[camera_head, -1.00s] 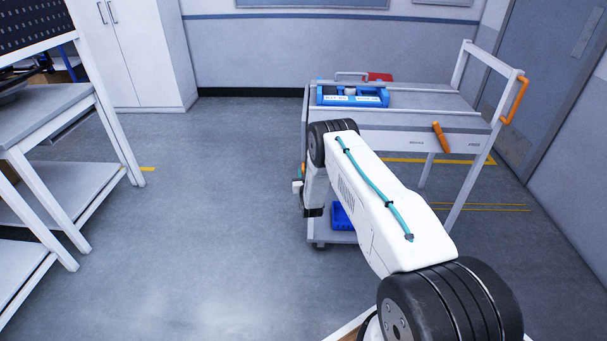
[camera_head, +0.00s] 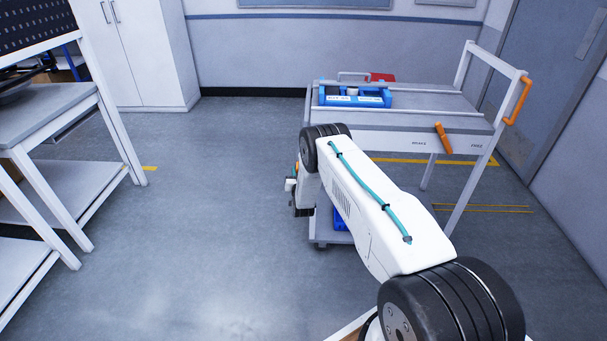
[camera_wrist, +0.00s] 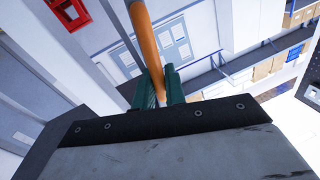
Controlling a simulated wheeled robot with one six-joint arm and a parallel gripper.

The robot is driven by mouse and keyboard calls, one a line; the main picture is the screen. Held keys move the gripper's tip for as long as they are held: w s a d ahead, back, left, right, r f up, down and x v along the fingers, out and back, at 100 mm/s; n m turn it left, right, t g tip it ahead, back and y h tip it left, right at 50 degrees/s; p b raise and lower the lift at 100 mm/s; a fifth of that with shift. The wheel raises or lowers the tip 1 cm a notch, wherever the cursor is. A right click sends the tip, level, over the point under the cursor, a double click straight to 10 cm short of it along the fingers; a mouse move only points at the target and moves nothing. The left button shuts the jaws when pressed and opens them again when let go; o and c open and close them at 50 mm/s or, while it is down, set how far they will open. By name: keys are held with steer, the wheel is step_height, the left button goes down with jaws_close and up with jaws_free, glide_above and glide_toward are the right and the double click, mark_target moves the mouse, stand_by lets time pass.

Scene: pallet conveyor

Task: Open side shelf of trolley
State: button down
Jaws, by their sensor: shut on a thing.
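The grey-and-white trolley (camera_head: 395,142) stands right of centre in the head view. My arm covers part of its left side, so I cannot make out the side shelf there. In the wrist view an orange bar (camera_wrist: 145,35) runs down between the green fingers of my gripper (camera_wrist: 158,88), which is shut on it. In the head view my gripper's end is mostly hidden beside the trolley's left side. An orange lever (camera_head: 443,138) sits on the trolley's front edge by brake and free labels.
A blue tray (camera_head: 355,97) and a red item (camera_head: 381,77) are on the trolley top. An orange push handle (camera_head: 517,101) is at its right. White shelving (camera_head: 60,120) stands at the left. The floor between is clear. A white cabinet (camera_head: 150,55) is behind.

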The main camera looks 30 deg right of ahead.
steer(key=w+a+r+m+h, duration=0.2)
steer(key=w+a+r+m, duration=0.65)
steer(key=a, duration=0.25)
steer(key=w+a+r+m+h, duration=0.1)
steer(key=a+r+m+h, duration=0.1)
steer(key=r+m, duration=0.8)
steer(key=shift+a+r, duration=0.6)
steer(key=shift+r, duration=1.45)
steer(key=shift+w+r, duration=0.1)
steer(key=c, duration=1.8)
jaws_free()
steer(key=shift+r, duration=0.1)
